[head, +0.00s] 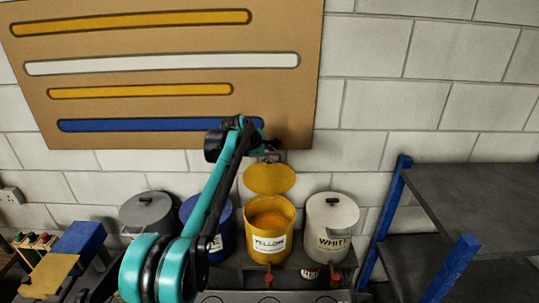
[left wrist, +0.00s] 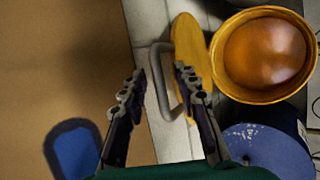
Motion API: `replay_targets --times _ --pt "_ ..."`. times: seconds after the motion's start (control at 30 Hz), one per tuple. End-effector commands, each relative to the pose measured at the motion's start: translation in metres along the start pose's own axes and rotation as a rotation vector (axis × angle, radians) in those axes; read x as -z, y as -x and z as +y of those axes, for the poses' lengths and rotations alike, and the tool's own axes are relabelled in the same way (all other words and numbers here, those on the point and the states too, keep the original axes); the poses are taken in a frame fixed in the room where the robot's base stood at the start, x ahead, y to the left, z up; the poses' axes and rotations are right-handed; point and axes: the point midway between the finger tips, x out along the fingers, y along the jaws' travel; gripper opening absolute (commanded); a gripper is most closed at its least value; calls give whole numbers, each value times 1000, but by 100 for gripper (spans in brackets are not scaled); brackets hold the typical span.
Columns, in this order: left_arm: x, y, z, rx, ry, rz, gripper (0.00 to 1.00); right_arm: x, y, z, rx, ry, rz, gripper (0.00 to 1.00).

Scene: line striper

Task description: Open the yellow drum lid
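The yellow drum (head: 270,228) stands uncovered, with orange-yellow contents showing inside. Its yellow lid (head: 270,178) is raised at the back of the drum, near the wall. In the left wrist view the lid (left wrist: 194,52) is seen nearly edge-on beside the open drum (left wrist: 228,88), with its grey handle (left wrist: 160,60) on the side toward my gripper. My left gripper (head: 269,155) is just above and behind the lid. In the left wrist view its fingers (left wrist: 160,74) are apart; the right fingertip overlaps the handle, and I cannot tell whether it touches. My right gripper is out of view.
A blue drum (head: 224,222) and a grey lidded drum (head: 146,213) stand left of the yellow drum. A white lidded drum (head: 331,228) stands right. A striped board (head: 180,105) hangs behind. A dark shelf with blue posts (head: 460,270) is at the right.

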Motion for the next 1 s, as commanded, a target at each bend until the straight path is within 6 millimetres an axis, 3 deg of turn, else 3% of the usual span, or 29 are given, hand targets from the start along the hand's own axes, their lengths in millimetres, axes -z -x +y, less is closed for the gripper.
replay_targets --times 0.17,0.63,0.8,1.0 --pt "0 11 0 0 1 0 31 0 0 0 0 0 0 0" --pt "0 104 0 0 0 1 31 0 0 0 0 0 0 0" --pt "0 118 0 0 1 0 31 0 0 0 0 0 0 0" --pt "0 120 0 0 0 0 31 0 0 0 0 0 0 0"
